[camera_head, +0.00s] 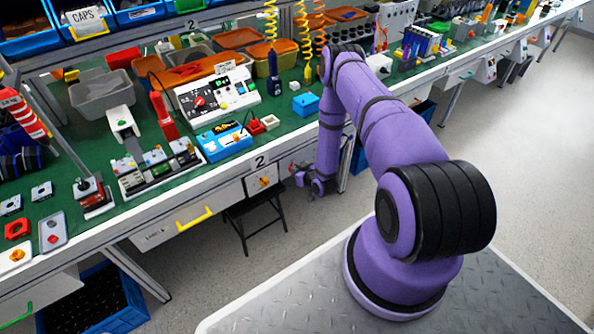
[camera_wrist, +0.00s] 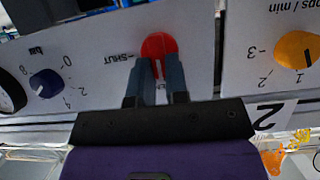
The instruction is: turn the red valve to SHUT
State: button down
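The red valve (camera_wrist: 160,46) is a round knob on a light grey panel under the bench edge, in the upper middle of the wrist view. A white mark on its grip points down in the picture. The word SHUT (camera_wrist: 119,58) is printed left of it. Another label below the knob is mostly hidden by the fingers. My gripper (camera_wrist: 160,70) has its two fingers close together, one on each side of the knob's grip, with red showing between them. In the head view my gripper (camera_head: 303,180) is at the bench front, and the valve is mostly hidden there.
An orange knob (camera_wrist: 297,49) is right of the valve in the wrist view, and a dark blue knob (camera_wrist: 46,83) is left. In the head view, the bench top (camera_head: 226,170) is crowded. A black stool (camera_head: 250,213) stands below. Floor at right is clear.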

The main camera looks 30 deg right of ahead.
dwell(0.3)
jog(key=m+t+y, duration=0.1)
jog(key=m+y, duration=0.1)
jog(key=m, duration=0.2)
jog(key=d+f+m+t+y, duration=0.1)
jog(key=m+y, duration=0.1)
jog(key=m, duration=0.3)
jog(key=m+y, duration=0.3)
jog(key=m, duration=0.1)
jog(key=shift+w+d+f+t, duration=0.2)
jog(key=shift+w+d+t, duration=0.05)
jog(key=shift+d+t, duration=0.15)
jog(key=shift+m, duration=0.3)
dwell(0.5)
jog(key=c, duration=1.1)
grip_release()
jog(key=shift+a+f, duration=0.1)
jog(key=shift+s, duration=0.1)
jog(key=v, duration=1)
jog(key=shift+s, duration=0.25)
